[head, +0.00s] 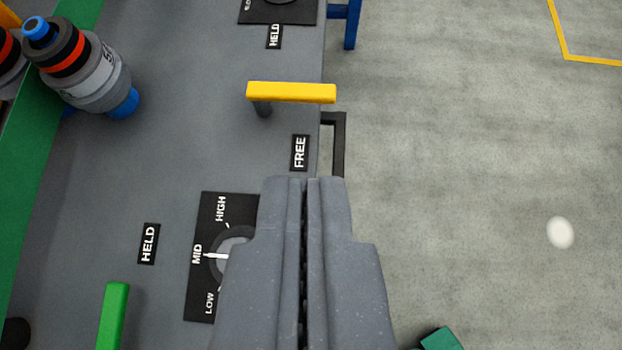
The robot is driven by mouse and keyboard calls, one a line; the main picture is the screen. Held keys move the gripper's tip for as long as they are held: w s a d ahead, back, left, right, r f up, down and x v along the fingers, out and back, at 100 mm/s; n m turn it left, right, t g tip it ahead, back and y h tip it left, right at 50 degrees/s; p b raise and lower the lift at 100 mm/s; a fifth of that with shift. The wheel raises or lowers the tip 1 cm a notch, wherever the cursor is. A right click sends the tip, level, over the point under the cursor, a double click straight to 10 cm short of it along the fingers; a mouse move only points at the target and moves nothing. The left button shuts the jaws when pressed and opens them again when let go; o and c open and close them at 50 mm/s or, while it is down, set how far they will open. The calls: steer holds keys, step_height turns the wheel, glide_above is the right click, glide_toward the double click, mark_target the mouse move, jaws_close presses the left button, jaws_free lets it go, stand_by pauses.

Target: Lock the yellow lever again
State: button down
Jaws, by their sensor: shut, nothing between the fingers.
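The yellow lever (291,92) stands out from the grey panel near its right edge, its bar lying roughly level in the picture. A "FREE" label (300,153) sits just below it, and a "HELD" label (274,37) sits above it. My gripper (311,180) is shut and empty. Its fingertips are below the lever and just under the "FREE" label, apart from the lever. The gripper covers part of the panel below.
A dial plate (207,257) marked HIGH, MID and LOW is partly hidden by my gripper. A green lever (113,315) and another "HELD" label (148,244) are at lower left. A bottle-like part (85,70) is at upper left. Open floor (470,180) lies to the right.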

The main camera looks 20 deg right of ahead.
mark_target(293, 101)
step_height(293, 101, down, 9)
steer(key=a+b, duration=0.1)
steer(key=shift+w+f+m+g+h+b, duration=0.2)
steer(key=shift+w+m+g+h+b, duration=0.1)
steer(key=shift+w+g+h+b, duration=0.15)
steer(key=b+x, duration=0.2)
steer(key=x, duration=0.8)
steer(key=shift+w+f, duration=0.15)
steer(key=shift+f, duration=0.05)
steer(key=shift+w+d, duration=0.6)
steer(key=shift+w, duration=0.3)
steer(key=shift+w+d+r+b, duration=0.25)
steer(key=shift+w+d+b, duration=0.15)
steer(key=shift+w, duration=0.3)
